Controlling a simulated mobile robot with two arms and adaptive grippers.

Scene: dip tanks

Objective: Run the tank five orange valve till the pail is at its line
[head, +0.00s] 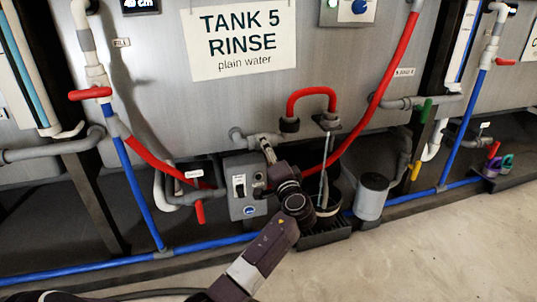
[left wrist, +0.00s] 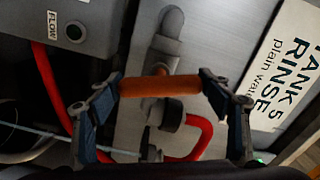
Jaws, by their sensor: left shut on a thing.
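The orange valve handle (left wrist: 160,87) lies between the fingers of my left gripper (left wrist: 162,88) in the left wrist view, and they are shut on it. In the head view my left gripper (head: 268,152) is at the grey pipework below the tank 5 sign (head: 242,40), and the handle is hidden there. A dark pail (head: 328,209) stands under the spout (head: 327,121). A thin pale stream (head: 323,178) runs down from the spout into it. My arm partly covers the pail; its line and water level cannot be made out. My right gripper is not in view.
A grey box with a switch (head: 243,187) is left of my gripper. A grey cylinder (head: 372,197) stands right of the pail. Red hoses (head: 312,92) and blue pipes (head: 143,190) run around. The floor (head: 430,250) at the front right is clear.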

